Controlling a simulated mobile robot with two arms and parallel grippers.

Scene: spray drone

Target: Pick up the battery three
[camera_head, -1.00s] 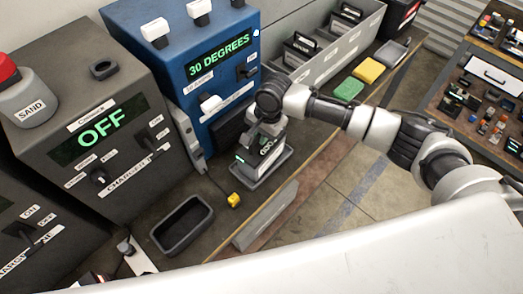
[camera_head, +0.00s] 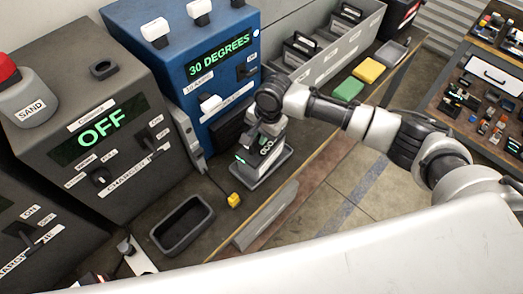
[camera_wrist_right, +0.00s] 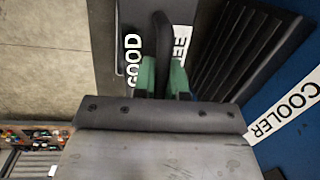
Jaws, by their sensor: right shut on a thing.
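A grey and dark battery (camera_head: 264,160) is at a shallow grey tray (camera_head: 271,179) in front of the blue cooler. My right gripper (camera_head: 264,130) is above it, pointing down. In the right wrist view, the green fingertips of my right gripper (camera_wrist_right: 163,80) are shut on the battery's dark handle (camera_wrist_right: 162,35). White labels, one reading "GOOD", lie either side of the handle. The battery's number cannot be read, and I cannot tell whether its base touches the tray. My left gripper is not in view.
The blue cooler (camera_head: 188,65) reads "30 DEGREES"; the dark charger (camera_head: 95,185) beside it reads "OFF". An empty dark bin (camera_head: 182,225) and a yellow plug (camera_head: 234,200) are near the tray. A grey rack (camera_head: 335,58) with several batteries stands behind, near green and yellow sponges (camera_head: 370,71).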

